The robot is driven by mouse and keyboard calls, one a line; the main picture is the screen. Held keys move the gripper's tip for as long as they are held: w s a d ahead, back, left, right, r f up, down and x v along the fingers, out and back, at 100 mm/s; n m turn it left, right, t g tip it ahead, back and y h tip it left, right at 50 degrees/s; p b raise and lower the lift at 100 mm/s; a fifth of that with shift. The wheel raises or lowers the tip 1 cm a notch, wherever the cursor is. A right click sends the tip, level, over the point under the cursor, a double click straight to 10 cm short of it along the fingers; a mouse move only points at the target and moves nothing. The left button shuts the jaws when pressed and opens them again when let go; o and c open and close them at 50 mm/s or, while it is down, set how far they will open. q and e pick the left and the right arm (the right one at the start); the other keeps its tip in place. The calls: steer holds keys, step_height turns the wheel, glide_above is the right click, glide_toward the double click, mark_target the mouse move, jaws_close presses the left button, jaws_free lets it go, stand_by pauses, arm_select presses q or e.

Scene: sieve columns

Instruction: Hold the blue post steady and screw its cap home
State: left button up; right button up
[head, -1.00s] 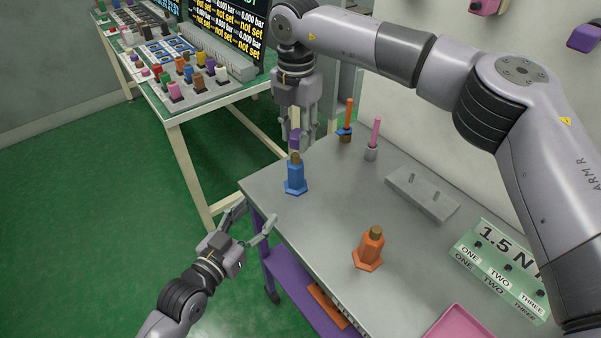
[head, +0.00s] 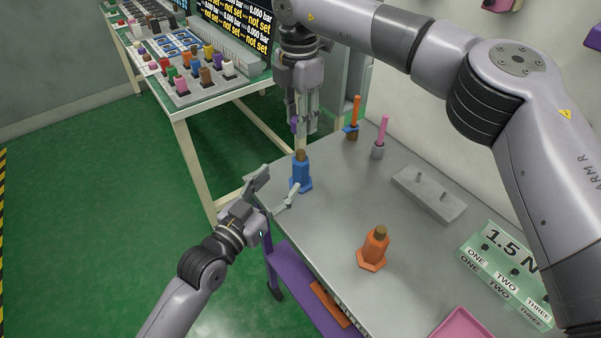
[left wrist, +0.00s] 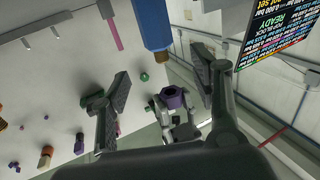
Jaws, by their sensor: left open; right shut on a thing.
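The blue post (head: 301,174) stands upright on the grey table, its brown top bare. My left gripper (head: 279,186) is open just left of the post, one fingertip near its base; whether they touch I cannot tell. In the left wrist view the blue post (left wrist: 153,24) shows at the top, beyond the open fingers of the left gripper (left wrist: 160,90). My right gripper (head: 304,118) points down above the post, shut on a purple cap (head: 294,126) that its fingers partly hide. The purple cap also shows in the left wrist view (left wrist: 171,97), clear of the post.
An orange post (head: 374,246) stands to the front right. Orange (head: 356,112) and pink (head: 383,130) sticks in holders, a grey block with pins (head: 428,194), a green sign (head: 506,274) and a pink tray (head: 462,326) share the table.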

mark_target(298, 161)
arm_select(q)
steer(key=x, duration=0.7)
steer(key=shift+w+d, duration=0.25)
steer(key=shift+c, duration=0.4)
jaws_close()
